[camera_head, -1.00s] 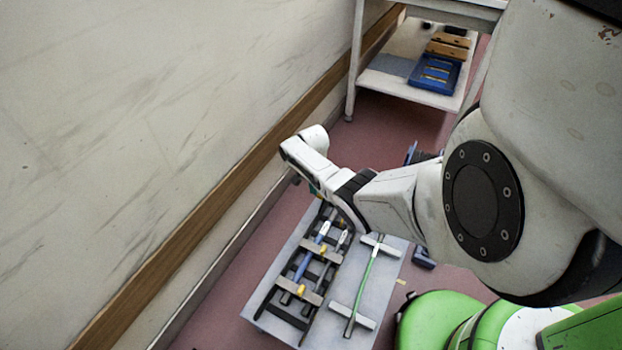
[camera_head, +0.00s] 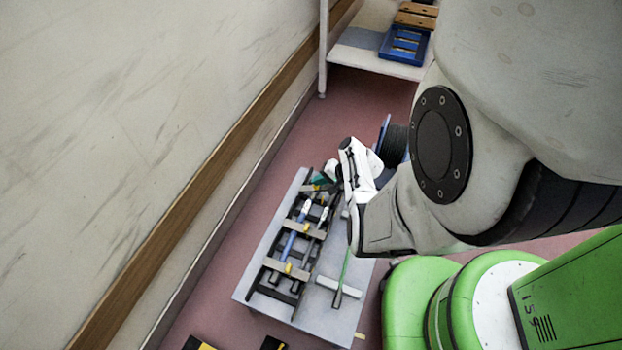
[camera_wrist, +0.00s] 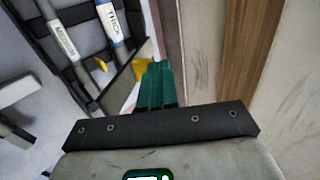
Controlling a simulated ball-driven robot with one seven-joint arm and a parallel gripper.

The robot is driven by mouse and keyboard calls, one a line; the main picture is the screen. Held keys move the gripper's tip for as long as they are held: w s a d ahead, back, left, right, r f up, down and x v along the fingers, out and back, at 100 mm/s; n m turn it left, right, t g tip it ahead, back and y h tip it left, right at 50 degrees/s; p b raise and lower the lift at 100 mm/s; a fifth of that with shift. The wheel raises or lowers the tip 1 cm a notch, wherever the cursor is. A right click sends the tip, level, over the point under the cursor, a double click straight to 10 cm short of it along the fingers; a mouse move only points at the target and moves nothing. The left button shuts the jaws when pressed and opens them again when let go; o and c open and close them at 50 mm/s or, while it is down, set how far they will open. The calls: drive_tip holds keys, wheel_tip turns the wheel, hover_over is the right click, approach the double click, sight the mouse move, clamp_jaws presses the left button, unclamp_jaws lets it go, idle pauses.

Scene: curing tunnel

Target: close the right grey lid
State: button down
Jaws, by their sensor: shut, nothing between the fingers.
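I cannot make out a right grey lid in either view. My gripper (camera_wrist: 157,85) shows in the wrist view as teal fingers pressed together with nothing between them. In the head view its teal tip (camera_head: 321,179) is partly hidden by my wrist, over the far end of a grey tabletop (camera_head: 318,318). The fingers are beside a black rack (camera_head: 268,289) on this top; contact cannot be told.
The rack holds labelled tools, one blue (camera_head: 289,245). A green rod (camera_head: 343,270) lies on white supports to its right. A wall with a wooden rail (camera_head: 215,150) runs along the left. A white shelf (camera_head: 365,62) with a blue tray (camera_head: 404,46) stands at the back.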

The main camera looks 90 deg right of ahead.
sight(322, 190)
drive_tip(key=s+f+t+b, duration=0.1)
drive_tip(key=b, duration=0.1)
drive_tip(key=s+f+t+h+b, duration=0.1)
drive_tip(key=f+t+b, duration=0.1)
drive_tip(key=b, duration=0.1)
drive_tip(key=s+a+f+t+b, duration=0.1)
drive_tip(key=b, duration=0.2)
drive_tip(key=shift+s+f+t, duration=0.15)
drive_tip(key=shift+f+t, duration=0.15)
drive_tip(key=shift+s+a+f+b, duration=0.2)
drive_tip(key=shift+s+f+b, duration=0.2)
drive_tip(key=shift+b, duration=0.55)
drive_tip(key=shift+r, duration=0.15)
drive_tip(key=shift+r+p, duration=0.6)
drive_tip(key=shift+p, duration=0.1)
